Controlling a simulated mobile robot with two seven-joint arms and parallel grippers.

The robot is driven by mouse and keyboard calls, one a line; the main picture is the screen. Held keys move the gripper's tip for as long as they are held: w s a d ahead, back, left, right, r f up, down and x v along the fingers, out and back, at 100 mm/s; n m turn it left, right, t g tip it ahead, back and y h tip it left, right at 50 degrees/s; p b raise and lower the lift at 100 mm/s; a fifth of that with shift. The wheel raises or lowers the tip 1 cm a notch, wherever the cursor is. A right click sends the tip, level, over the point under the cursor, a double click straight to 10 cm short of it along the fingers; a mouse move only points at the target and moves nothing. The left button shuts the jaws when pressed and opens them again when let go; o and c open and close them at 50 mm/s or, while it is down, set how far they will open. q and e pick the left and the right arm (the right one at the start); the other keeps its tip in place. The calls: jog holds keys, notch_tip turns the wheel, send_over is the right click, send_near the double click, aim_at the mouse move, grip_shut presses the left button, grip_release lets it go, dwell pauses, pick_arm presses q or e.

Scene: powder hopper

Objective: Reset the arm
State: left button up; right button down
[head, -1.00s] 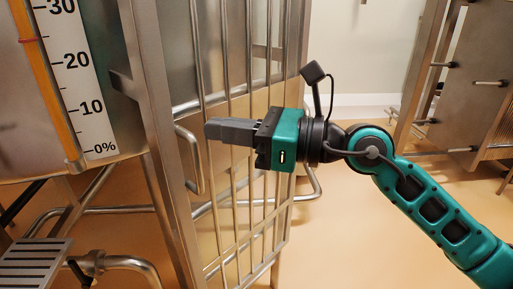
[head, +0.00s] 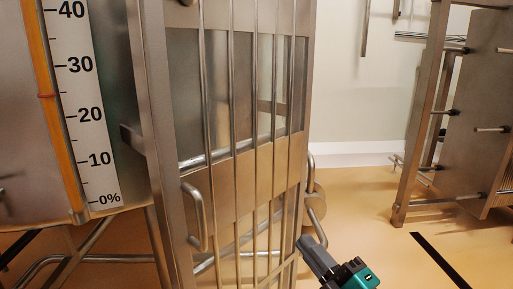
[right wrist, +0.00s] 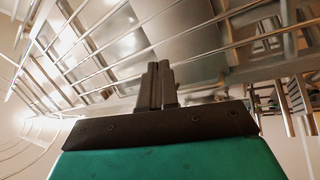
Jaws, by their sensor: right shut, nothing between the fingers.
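My right gripper (head: 318,255) is low in the head view, right of the barred metal gate, with its dark fingers pointing up and to the left. It is shut and empty. In the right wrist view its fingers (right wrist: 156,85) stand together with nothing between them, and metal bars show beyond. Most of my right arm is below the picture edge in the head view. My left gripper is not in view.
The barred gate (head: 238,150) with a curved handle (head: 196,218) stands at centre. Left of it is a hopper with a percent scale (head: 85,100). A metal frame with pegs (head: 470,130) stands at right. Open floor (head: 360,205) lies between gate and frame.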

jog(key=s+d+f+m+g+h, duration=0.2)
jog(key=s+f+m, duration=0.3)
jog(key=f, duration=0.4)
jog(key=s+d+f+m+g+h, duration=0.3)
jog(key=f+m, duration=0.4)
jog(key=f, duration=0.3)
jog(key=s+d+f+m+g+h, duration=0.2)
jog(key=s+f+m, duration=0.4)
jog(key=f, duration=0.3)
jog(key=s+d+h, duration=0.1)
jog(key=h, duration=0.1)
jog(key=shift+d+f+h+p, duration=0.15)
jog(key=shift+f+h+p, duration=0.15)
jog(key=shift+f+h, duration=0.1)
